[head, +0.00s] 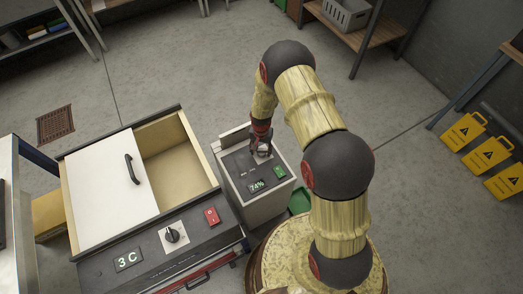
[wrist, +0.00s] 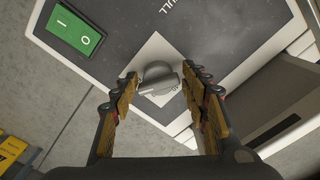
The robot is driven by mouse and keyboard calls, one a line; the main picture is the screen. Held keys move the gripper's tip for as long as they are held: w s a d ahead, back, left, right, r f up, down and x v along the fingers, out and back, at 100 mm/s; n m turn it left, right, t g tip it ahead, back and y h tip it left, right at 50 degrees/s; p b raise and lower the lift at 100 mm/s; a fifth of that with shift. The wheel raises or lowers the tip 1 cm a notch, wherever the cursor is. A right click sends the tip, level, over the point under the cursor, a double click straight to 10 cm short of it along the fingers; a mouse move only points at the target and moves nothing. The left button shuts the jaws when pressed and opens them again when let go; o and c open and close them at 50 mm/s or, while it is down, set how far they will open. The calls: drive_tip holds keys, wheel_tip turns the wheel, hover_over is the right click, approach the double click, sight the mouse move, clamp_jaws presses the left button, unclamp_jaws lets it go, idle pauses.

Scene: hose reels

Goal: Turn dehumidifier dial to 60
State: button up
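The dehumidifier (head: 254,202) is a grey box with a dark top panel, in the middle of the head view. Its display (head: 257,186) reads 74%. The dial (wrist: 158,78) is a grey knob on a white square plate, seen in the wrist view. My gripper (wrist: 163,84) is open over the dial, with one finger on each side and a gap visible around the knob. I cannot tell how high the fingertips are above the panel. In the head view my gripper (head: 261,148) covers the dial. The dial's markings are mostly hidden.
A green rocker switch (wrist: 75,28) is on the same panel. To the left stands a chest unit (head: 100,190) with a sliding white lid, a red switch (head: 211,216), a black knob (head: 172,235) and a "3 C" display (head: 128,259). Yellow signs (head: 492,153) stand at the right.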

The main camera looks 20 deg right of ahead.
sight(262, 150)
drive_tip(key=shift+o, duration=0.2)
drive_tip(key=shift+r, duration=0.1)
wheel_tip(262, 150, up, 12)
idle(0.5)
idle(0.4)
